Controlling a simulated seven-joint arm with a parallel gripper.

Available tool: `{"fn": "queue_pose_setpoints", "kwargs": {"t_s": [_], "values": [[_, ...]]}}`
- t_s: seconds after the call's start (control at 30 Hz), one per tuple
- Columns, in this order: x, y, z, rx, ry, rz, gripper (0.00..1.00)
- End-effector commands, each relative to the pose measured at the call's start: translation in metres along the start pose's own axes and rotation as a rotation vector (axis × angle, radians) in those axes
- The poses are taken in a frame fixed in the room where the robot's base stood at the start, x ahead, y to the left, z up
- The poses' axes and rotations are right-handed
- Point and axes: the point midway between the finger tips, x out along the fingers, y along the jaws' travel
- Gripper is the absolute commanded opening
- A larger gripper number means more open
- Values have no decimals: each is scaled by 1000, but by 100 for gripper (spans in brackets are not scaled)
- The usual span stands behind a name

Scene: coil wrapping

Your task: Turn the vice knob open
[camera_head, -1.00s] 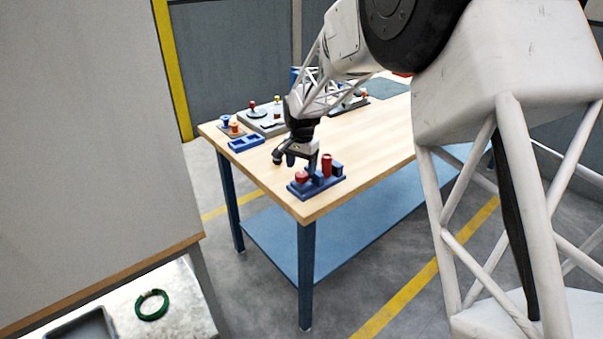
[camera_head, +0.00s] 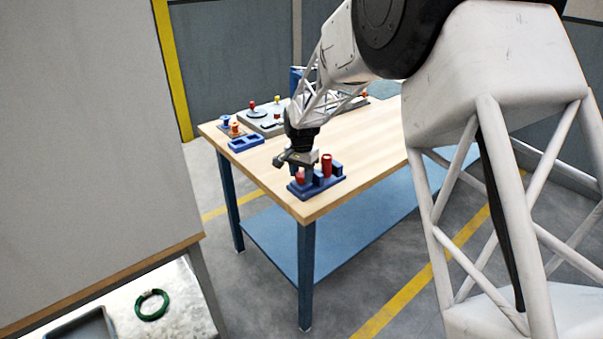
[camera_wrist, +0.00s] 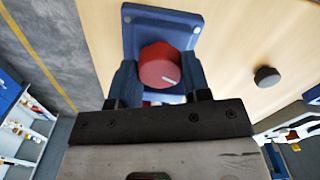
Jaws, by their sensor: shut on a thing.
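The blue vice (camera_head: 330,184) stands near the front corner of the wooden table, with an upright red cylinder (camera_head: 326,165) on it. In the head view the knob (camera_head: 300,175) is partly hidden by my gripper (camera_head: 305,172). My gripper (camera_wrist: 160,82) is shut on the knob, one finger on each side. The vice's blue base plate (camera_wrist: 185,22) shows behind the knob.
A blue two-part tray (camera_head: 246,143) and small orange and blue spools (camera_head: 230,124) lie farther back on the table. A grey board (camera_head: 268,122) with coloured knobs stands behind. A dark round knob (camera_wrist: 267,77) lies right of the vice. A green coil (camera_head: 152,305) rests on the left bench.

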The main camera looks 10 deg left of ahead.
Motion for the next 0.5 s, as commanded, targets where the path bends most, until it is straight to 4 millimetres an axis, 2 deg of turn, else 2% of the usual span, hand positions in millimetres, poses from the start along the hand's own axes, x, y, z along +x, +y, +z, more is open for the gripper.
{"fn": "queue_pose_setpoints", "kwargs": {"t_s": [0.27, 0.5], "values": [[0, 0, 0, -46, 0, 0, 20], [0, 0, 0, -200, 0, 0, 20]]}}
